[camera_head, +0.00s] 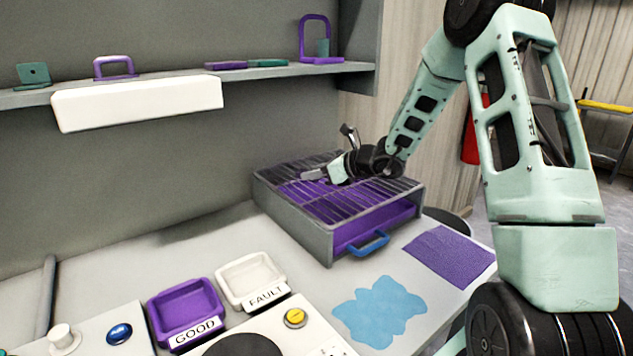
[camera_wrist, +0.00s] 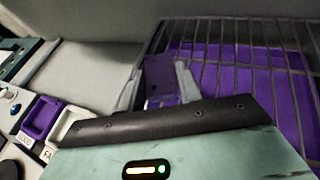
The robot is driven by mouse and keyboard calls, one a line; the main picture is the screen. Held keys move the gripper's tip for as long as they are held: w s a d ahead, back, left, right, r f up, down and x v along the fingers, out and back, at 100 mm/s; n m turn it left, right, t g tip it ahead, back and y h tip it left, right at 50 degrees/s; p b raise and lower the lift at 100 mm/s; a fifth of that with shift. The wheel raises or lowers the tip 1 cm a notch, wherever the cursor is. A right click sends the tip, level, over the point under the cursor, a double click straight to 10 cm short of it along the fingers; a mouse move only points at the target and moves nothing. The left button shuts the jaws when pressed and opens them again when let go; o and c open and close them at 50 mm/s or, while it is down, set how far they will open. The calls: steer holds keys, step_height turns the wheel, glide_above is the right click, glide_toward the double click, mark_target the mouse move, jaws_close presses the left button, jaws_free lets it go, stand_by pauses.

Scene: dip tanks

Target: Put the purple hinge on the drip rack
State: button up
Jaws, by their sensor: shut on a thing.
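The drip rack (camera_head: 295,228) is a grey box with a wire grid on top and a purple tray beneath. My gripper (camera_head: 318,174) is low over the grid, towards its back left part. In the wrist view my gripper (camera_wrist: 160,88) is shut on the purple hinge (camera_wrist: 160,74), a flat purple plate between the two fingers. The rack's wires (camera_wrist: 232,60) lie beyond and to the right of it. In the head view the hinge is hard to tell from the purple tray under the grid. I cannot tell whether the hinge touches the wires.
A blue handle (camera_head: 368,244) sticks out at the rack's front. A purple GOOD tray (camera_head: 186,309) and a white FAULT tray (camera_head: 251,279) stand at the front left. A blue puddle shape (camera_head: 380,311) and a purple mat (camera_head: 448,256) lie on the bench. A shelf (camera_head: 345,68) runs above.

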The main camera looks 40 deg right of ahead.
steer(key=shift+f, duration=1.35)
steer(key=shift+f, duration=0.2)
steer(key=o, duration=1)
steer(key=shift+r, duration=0.1)
